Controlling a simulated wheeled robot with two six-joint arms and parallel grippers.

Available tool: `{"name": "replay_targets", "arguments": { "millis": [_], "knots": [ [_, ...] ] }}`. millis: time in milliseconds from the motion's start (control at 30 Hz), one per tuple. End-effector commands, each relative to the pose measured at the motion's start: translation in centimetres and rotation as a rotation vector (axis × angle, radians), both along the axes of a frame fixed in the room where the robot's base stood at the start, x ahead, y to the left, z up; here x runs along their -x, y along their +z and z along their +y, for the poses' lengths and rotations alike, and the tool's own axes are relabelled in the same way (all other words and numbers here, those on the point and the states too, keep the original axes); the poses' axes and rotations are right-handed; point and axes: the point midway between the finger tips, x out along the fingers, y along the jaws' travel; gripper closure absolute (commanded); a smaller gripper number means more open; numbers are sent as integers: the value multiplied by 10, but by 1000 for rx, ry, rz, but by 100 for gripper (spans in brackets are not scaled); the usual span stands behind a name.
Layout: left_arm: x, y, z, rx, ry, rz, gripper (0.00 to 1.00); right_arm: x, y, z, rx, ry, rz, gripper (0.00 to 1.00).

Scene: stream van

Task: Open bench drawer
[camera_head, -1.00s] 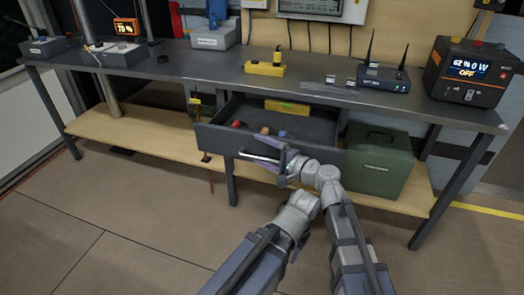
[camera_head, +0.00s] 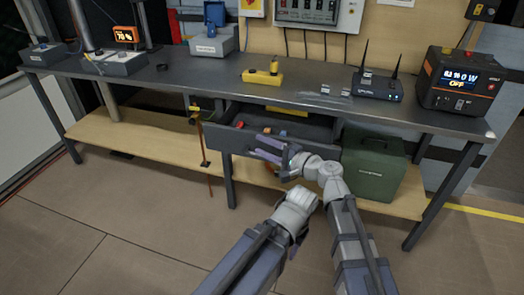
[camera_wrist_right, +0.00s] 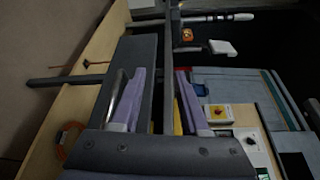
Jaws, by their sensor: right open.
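The bench drawer (camera_head: 222,138) stands partly out under the dark bench top, right of the bench's middle leg. Small red and orange items and a yellow item lie inside it. My right gripper (camera_head: 268,148) is open at the drawer's front. In the right wrist view, its two purple fingers (camera_wrist_right: 160,98) appear on either side of the dark drawer front (camera_wrist_right: 140,62). A silver handle (camera_wrist_right: 115,95) shows beside the left finger; whether they touch is unclear. My left gripper is not in view.
A green box (camera_head: 372,165) stands on the lower wooden shelf, right of my right gripper. A router (camera_head: 377,87), a black-and-orange power unit (camera_head: 460,80) and a yellow block (camera_head: 262,77) stand on the bench top (camera_head: 215,82). Floor in front is clear.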

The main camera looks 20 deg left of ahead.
Motion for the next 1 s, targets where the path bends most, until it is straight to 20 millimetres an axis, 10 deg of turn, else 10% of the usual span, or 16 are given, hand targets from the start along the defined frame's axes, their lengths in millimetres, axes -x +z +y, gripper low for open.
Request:
{"name": "replay_targets", "arguments": {
  "millis": [200, 500, 1000],
  "knots": [
    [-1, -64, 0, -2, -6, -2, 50, -11, -64, -37, 1, -3, 0, 55],
    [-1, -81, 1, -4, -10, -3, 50, -15, -81, -56, 0, 0, -1, 55],
    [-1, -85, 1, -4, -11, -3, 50, -38, -85, -3, 0, 3, 0, 55]
  ]
}}
